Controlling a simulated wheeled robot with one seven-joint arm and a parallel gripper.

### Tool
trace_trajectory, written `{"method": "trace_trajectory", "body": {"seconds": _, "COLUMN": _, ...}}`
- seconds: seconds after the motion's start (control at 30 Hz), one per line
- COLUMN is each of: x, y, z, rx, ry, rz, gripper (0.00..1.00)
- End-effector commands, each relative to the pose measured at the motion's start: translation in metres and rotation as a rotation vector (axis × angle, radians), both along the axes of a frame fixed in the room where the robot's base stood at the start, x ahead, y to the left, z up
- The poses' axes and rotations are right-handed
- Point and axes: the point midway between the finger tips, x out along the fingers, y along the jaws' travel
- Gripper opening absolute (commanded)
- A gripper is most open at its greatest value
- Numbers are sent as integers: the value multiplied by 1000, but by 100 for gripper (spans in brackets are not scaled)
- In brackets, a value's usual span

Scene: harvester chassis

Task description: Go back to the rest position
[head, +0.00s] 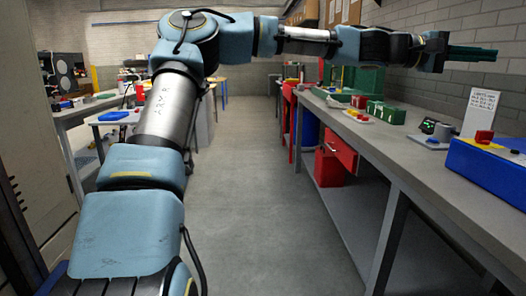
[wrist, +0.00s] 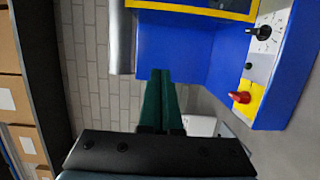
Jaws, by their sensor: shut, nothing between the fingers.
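My gripper (head: 495,55) is stretched out to the right over the long workbench (head: 420,160) in the head view, well above its top. Its green fingers lie together with nothing between them. In the wrist view my gripper (wrist: 162,72) shows as two dark green fingers side by side, pointing toward a blue machine (wrist: 180,45) with a yellow-edged panel. The fingers appear apart from the machine, though the distance is hard to tell.
On the bench stand a blue box (head: 490,165), a white sign (head: 480,113), a green case (head: 386,112) and a red emergency-type button (head: 484,136). A red drawer (head: 341,148) sticks out below. The aisle floor (head: 262,200) is clear. A blue tray (head: 113,116) lies on the left table.

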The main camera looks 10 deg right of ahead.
Motion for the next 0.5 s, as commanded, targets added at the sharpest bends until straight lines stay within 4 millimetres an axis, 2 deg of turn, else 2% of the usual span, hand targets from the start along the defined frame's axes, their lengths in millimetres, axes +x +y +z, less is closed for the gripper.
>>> {"method": "trace_trajectory", "body": {"seconds": 0.27, "x": -6, "y": 1, "z": -43, "rx": 79, "ry": -62, "rz": -3, "gripper": 0}}
{"method": "trace_trajectory", "body": {"seconds": 0.37, "x": -8, "y": 3, "z": -63, "rx": 119, "ry": -90, "rz": -4, "gripper": 0}}
{"method": "trace_trajectory", "body": {"seconds": 0.5, "x": -9, "y": 8, "z": -101, "rx": 192, "ry": -141, "rz": -4, "gripper": 0}}
